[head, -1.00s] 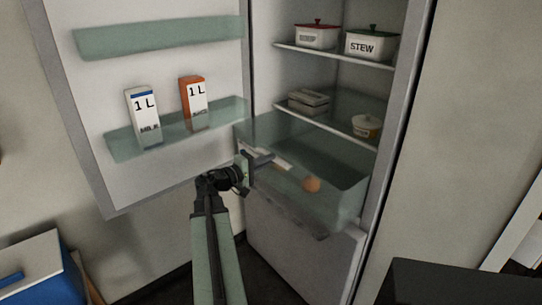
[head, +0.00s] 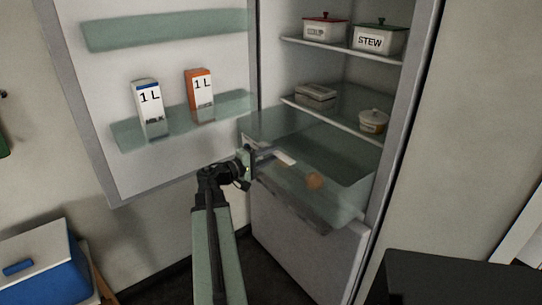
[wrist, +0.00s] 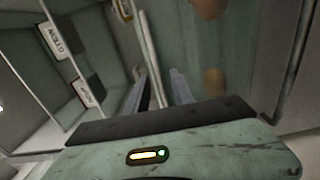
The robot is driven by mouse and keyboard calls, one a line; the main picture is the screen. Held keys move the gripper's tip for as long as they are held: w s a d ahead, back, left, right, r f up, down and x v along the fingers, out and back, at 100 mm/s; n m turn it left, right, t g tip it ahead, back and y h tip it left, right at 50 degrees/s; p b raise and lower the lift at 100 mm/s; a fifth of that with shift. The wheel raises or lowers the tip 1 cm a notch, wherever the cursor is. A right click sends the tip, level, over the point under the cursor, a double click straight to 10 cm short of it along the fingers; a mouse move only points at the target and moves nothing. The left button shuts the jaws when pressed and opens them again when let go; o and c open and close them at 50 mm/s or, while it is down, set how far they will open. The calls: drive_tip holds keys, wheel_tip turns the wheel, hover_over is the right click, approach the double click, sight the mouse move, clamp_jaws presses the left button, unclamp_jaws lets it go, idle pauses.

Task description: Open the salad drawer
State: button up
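The salad drawer (head: 345,205) is a clear greenish bin low in the fridge, under the shelves. Its front lower edge seems to jut a little past the white panel below; how far it is out is hard to tell. A round orange-brown item (head: 314,181) shows through it. My gripper (head: 264,155) is at the drawer's left front, close to its upper edge. In the wrist view my gripper's fingers (wrist: 160,92) stand apart, with a pale thin bar (wrist: 150,50) running between them. Whether they touch the bar is unclear.
The open fridge door (head: 180,175) stands at left, close to my gripper, with milk (head: 150,110) and juice (head: 200,97) cartons in its rack. Shelves with lidded pots (head: 378,38) are above the drawer. A blue-and-white box (head: 45,265) stands lower left.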

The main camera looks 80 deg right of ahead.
drive_tip(key=v, duration=0.7)
drive_tip(key=shift+w+a, duration=0.3)
